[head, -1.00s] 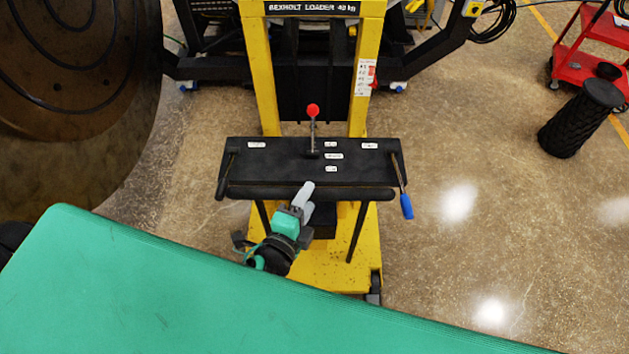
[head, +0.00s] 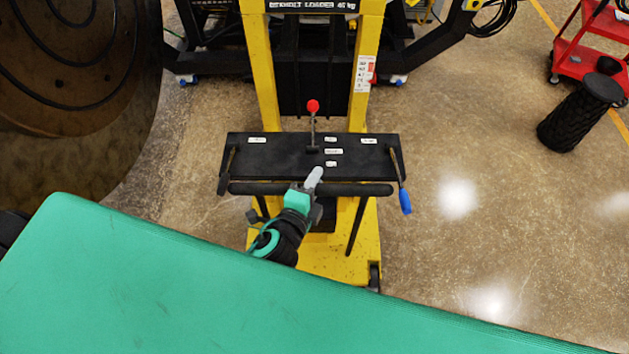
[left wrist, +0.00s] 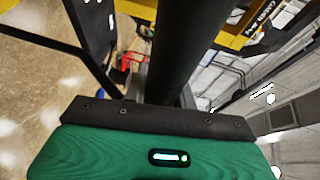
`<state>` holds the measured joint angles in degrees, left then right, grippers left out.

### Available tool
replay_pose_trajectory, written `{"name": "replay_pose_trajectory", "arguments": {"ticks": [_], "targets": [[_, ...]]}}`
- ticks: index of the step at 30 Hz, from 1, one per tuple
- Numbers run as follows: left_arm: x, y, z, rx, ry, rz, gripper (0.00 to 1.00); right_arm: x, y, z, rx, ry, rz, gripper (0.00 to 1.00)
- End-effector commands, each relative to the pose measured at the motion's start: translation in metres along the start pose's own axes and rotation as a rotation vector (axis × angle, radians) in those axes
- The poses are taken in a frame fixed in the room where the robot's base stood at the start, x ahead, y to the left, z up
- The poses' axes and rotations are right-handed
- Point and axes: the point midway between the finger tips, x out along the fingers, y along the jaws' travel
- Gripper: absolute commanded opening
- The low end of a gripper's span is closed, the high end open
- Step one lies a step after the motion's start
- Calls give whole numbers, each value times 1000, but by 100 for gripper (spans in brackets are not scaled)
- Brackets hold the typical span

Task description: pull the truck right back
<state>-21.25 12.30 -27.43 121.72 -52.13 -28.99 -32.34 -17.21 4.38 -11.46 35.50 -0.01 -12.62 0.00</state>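The truck (head: 260,70) is a yellow loader with a black control panel (head: 270,155) and a black push bar (head: 350,189) along the panel's near side. My left gripper (head: 314,178) is at the middle of the push bar, with one grey finger showing above it. In the left wrist view a thick dark bar (left wrist: 185,45) runs away from my green gripper body, apparently the push bar between the fingers. The fingertips are mostly hidden there, so I cannot tell how tightly they close. My right gripper is out of view.
A green surface (head: 150,285) fills the front. A large round brown metal part (head: 75,90) stands at left. A black ribbed cylinder (head: 575,120) and a red cart (head: 590,65) stand at right. A red-knobbed lever (head: 313,107) rises from the panel.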

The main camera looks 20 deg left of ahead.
Motion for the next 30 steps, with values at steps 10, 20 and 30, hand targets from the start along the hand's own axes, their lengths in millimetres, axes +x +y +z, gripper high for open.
{"name": "replay_pose_trajectory", "arguments": {"ticks": [10, 20, 30], "targets": [[-14, 6, -6, -2, 1, 5, 0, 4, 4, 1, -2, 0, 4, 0], [-22, 8, -10, -1, 4, 8, 0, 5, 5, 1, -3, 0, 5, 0], [-21, 6, -9, 0, 1, 3, 49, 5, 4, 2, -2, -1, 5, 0]]}}
